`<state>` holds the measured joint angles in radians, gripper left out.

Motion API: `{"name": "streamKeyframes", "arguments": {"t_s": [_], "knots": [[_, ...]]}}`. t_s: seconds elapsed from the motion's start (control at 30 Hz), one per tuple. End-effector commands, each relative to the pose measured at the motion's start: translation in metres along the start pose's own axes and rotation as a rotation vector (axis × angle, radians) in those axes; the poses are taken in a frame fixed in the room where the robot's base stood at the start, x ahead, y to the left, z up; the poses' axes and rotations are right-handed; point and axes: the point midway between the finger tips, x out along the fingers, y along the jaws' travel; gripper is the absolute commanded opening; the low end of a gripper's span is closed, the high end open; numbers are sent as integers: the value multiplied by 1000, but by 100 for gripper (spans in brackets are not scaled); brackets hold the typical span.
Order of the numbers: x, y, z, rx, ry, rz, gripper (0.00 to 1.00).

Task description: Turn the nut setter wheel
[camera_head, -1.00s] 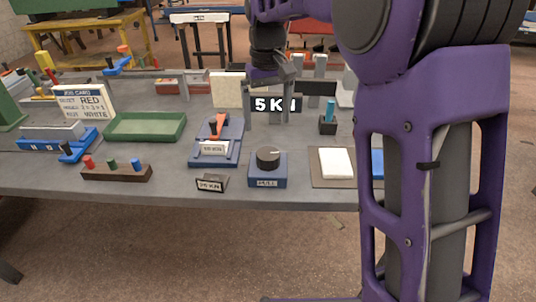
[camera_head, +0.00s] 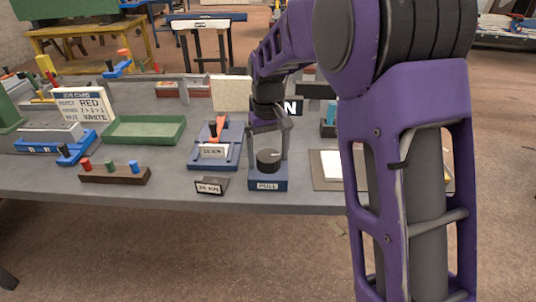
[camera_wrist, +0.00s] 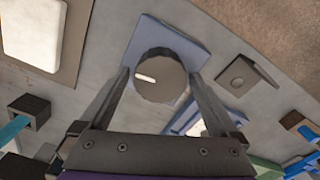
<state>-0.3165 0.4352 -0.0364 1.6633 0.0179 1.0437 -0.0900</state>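A dark round knob (camera_head: 268,159), which I take to be the nut setter wheel, sits on a blue block (camera_head: 268,184) near the bench's front edge. The block's label looks like "PULL". In the wrist view the knob (camera_wrist: 158,72) shows a white pointer mark. My gripper (camera_head: 269,147) is over the knob and pointing down at it. In the wrist view its two fingers stand apart, one on each side of the knob, with nothing held. I cannot tell whether the fingers touch the knob.
A small "25 KN" sign (camera_head: 211,186) stands front left of the block. A blue fixture with an orange lever (camera_head: 222,131) is left of it. A pad with a white plate (camera_head: 328,163) lies to the right. A green tray (camera_head: 145,130) is farther left.

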Motion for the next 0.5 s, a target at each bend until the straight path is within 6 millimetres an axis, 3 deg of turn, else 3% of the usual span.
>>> {"name": "streamKeyframes", "arguments": {"t_s": [0.07,0.4,0.5], "knots": [[0,0,0,0,0,0,80],[0,0,0,0,0,0,19],[-1,0,0,6,0,0,17]]}}
